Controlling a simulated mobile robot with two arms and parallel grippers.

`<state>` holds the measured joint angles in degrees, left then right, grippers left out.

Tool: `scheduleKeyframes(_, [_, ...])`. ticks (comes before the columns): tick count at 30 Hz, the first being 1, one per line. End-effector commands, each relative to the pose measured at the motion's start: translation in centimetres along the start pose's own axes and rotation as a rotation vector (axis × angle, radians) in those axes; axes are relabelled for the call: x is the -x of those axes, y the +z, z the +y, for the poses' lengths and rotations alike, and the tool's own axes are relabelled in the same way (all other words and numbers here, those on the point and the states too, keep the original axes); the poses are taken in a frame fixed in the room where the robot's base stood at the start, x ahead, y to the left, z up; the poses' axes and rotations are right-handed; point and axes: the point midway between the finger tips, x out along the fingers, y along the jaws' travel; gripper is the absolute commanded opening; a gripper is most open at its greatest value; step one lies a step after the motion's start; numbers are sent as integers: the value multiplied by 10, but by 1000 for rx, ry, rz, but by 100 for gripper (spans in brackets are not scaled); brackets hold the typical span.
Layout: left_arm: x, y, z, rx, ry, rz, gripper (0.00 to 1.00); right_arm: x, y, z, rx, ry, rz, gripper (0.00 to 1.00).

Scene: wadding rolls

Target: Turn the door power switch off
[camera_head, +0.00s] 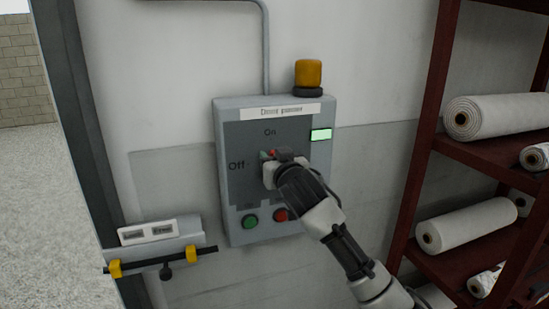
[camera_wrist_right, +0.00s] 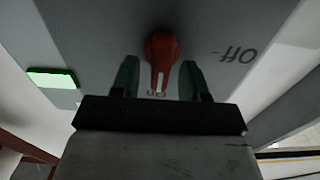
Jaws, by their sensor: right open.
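The door power box (camera_head: 235,210) is a grey panel on the wall, with "On" above and "Off" to the left of its switch. The red switch knob (camera_wrist_right: 161,50) shows in the right wrist view, its narrow end pointing toward the "On" label. My right gripper (camera_wrist_right: 158,78) is open, with one green finger on each side of the knob's narrow end; I cannot tell whether they touch it. In the head view my right gripper (camera_head: 268,157) is at the panel's middle and hides most of the knob. My left gripper is not in view.
A green indicator (camera_head: 321,135) is lit on the box; an amber lamp (camera_head: 308,76) sits on top. A green button (camera_head: 250,221) and red button (camera_head: 281,214) are below. A red shelf (camera_head: 425,130) with white rolls (camera_head: 495,115) stands at right.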

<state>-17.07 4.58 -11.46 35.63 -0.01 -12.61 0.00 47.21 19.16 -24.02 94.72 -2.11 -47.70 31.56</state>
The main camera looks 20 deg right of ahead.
Motion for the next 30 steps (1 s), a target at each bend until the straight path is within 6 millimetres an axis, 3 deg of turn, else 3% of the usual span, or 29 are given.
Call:
scheduleKeyframes(5, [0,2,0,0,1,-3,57,0,0,0,0,0,0,43])
scheduleKeyframes(11, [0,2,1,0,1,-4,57,0,0,0,0,0,-1,12])
scheduleKeyframes(20, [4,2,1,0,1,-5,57,0,0,-1,36,0,-2,12])
scheduleKeyframes(30, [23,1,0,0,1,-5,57,0,-1,-4,254,0,-4,12])
